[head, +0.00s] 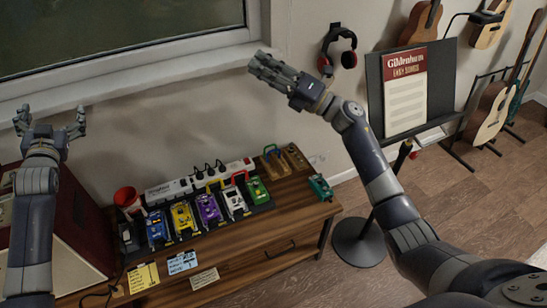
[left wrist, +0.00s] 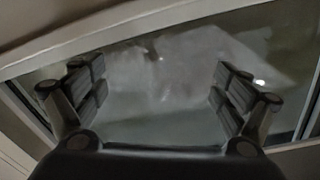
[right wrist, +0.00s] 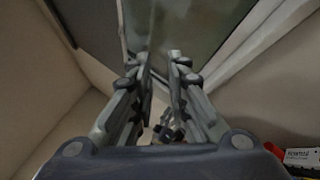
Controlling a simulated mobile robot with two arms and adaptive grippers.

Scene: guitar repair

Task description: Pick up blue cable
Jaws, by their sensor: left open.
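No plainly blue cable can be made out. My right gripper (head: 260,62) is raised in front of the wall below the window corner, well above the table. In the right wrist view (right wrist: 161,58) its fingers are close together, with a narrow gap and nothing between them.
The wooden table (head: 240,258) holds a row of coloured pedals, a white power strip (head: 168,190) and a red cup (head: 127,199). A music stand (head: 375,95) stands right. Headphones (head: 339,46) hang on the wall.

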